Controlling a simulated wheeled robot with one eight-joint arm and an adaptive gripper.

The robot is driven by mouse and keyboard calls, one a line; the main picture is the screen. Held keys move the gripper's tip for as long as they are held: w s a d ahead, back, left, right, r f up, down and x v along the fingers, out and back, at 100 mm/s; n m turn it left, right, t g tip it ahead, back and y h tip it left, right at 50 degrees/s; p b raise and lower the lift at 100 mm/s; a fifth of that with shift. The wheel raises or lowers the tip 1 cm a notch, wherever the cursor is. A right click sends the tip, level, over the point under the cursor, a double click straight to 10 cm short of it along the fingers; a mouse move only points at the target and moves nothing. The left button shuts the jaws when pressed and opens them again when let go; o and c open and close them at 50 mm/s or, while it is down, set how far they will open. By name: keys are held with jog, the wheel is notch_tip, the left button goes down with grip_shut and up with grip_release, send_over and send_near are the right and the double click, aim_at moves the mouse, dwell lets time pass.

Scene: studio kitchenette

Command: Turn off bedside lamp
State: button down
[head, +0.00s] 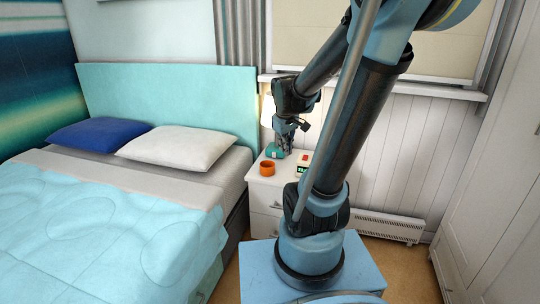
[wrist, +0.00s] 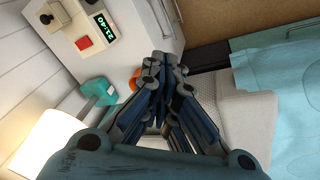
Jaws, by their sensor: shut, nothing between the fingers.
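The bedside lamp stands on the white nightstand (head: 262,190), mostly hidden behind my arm in the head view. Its pale shade (wrist: 42,145) glows brightly at the lower left of the wrist view, so the lamp is lit. A strip of the shade (head: 267,110) shows left of my arm in the head view. A teal part, apparently the lamp's base (wrist: 98,91), lies beyond the shade. My gripper (wrist: 167,70) is shut and empty, fingers together, above the nightstand to the right of the teal part. In the head view my gripper (head: 286,142) hangs close to the lamp; contact cannot be told.
An orange cup (head: 267,168) stands at the nightstand's left, partly hidden by my fingers in the wrist view. The bed (head: 110,220) is left, a heater (head: 390,227) right.

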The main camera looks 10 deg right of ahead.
aim_at(270, 152)
jog(key=w+a+f+n, duration=0.1)
jog(key=w+f+n, duration=0.1)
jog(key=w, duration=0.6)
jog(key=w+a+f+n+t, duration=0.1)
jog(key=w+a+f+n, duration=0.1)
jog(key=w+f, duration=0.3)
jog(key=w+a+f+n+h, duration=0.1)
jog(key=w+f+n, duration=0.2)
jog(key=w, duration=0.9)
jog(key=shift+a+f+t, duration=0.3)
jog(key=shift+a+f, duration=0.05)
jog(key=shift+a, duration=0.05)
jog(key=x, duration=0.9)
jog(key=shift+d+f, duration=0.1)
jog(key=shift+f, duration=0.15)
jog(key=w, duration=0.1)
jog(key=w+d, duration=0.1)
jog(key=shift+w+d, duration=0.1)
jog(key=shift+w, duration=0.25)
jog(key=shift+w+d+r, duration=0.1)
jog(key=shift+w+d, duration=0.15)
jog(key=shift+w, duration=0.3)
